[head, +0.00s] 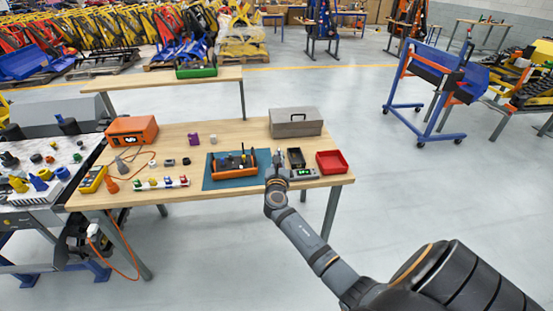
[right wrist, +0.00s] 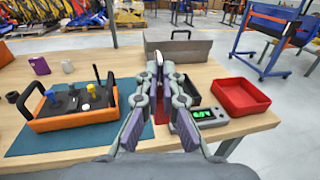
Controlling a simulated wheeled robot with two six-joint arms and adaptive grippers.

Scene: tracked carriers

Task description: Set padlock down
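My right gripper (head: 278,160) is over the front right of the wooden table, between the blue mat and the black tray. In the right wrist view its fingers (right wrist: 160,66) are nearly together around a narrow silvery and red thing (right wrist: 158,58), which looks like the padlock. The fingers hide most of it. More red (right wrist: 161,108) shows in the gap lower between the fingers; I cannot tell whether it belongs to the same thing. My left gripper is not in view.
A black tray (head: 296,157), a red tray (head: 330,162) and a meter with a green display (right wrist: 202,116) are at the right. A grey toolbox (head: 296,122) stands behind. Bare wood lies behind the mat.

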